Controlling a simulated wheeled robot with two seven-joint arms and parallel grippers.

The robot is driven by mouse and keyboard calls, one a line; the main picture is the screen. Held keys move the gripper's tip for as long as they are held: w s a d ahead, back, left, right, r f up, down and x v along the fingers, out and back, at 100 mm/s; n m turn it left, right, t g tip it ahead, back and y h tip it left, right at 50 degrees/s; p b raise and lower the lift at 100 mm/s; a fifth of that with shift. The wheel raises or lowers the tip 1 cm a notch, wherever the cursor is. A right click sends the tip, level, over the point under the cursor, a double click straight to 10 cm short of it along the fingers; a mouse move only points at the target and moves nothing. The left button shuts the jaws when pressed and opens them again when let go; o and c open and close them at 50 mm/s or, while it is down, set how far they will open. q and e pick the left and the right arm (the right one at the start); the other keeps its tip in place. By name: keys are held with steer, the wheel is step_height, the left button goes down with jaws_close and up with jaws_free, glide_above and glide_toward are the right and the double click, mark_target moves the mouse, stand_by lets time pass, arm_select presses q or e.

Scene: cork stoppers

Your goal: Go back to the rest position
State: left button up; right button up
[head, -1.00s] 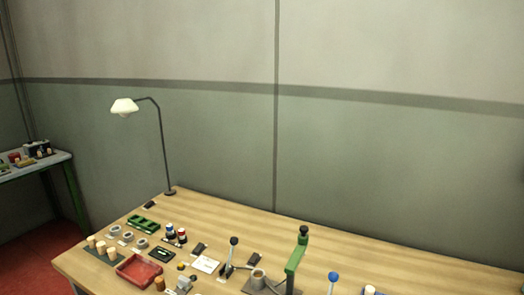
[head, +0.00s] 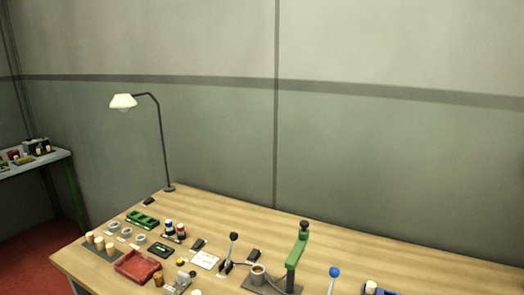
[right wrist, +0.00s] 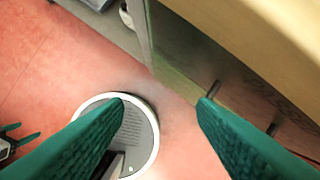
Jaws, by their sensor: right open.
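My right gripper (right wrist: 160,105) shows in the right wrist view as two green textured fingers, apart and with nothing between them. Below it are the red floor and a round pale disc with a grey top (right wrist: 140,135), partly hidden by the left finger. A wooden bench side (right wrist: 185,60) with dark handles is beside the right finger. Neither gripper shows in the head view. Cork stoppers (head: 99,242) stand on a dark mat at the left of the wooden workbench (head: 330,245).
On the workbench are a red tray (head: 138,267), a green tray (head: 142,219), a green press (head: 298,248), a black-knobbed lever (head: 233,240), a blue-knobbed lever (head: 334,272) and a lamp (head: 123,101). A side table (head: 35,163) stands at far left. The bench's back strip is clear.

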step_height(320, 180, down, 16)
steer(key=s+b, duration=0.2)
steer(key=b, duration=0.1)
steer(key=s+d+f+g+b, duration=0.1)
steer(key=s+f+b, duration=0.1)
steer(key=s+f, duration=0.6)
steer(key=s+d+f+g+b, duration=0.1)
steer(key=s+d+f+b, duration=0.1)
steer(key=s+f, duration=0.7)
step_height(320, 180, down, 6)
steer(key=shift+s+r, duration=0.1)
steer(key=shift+s, duration=0.15)
steer(key=shift+d, duration=0.1)
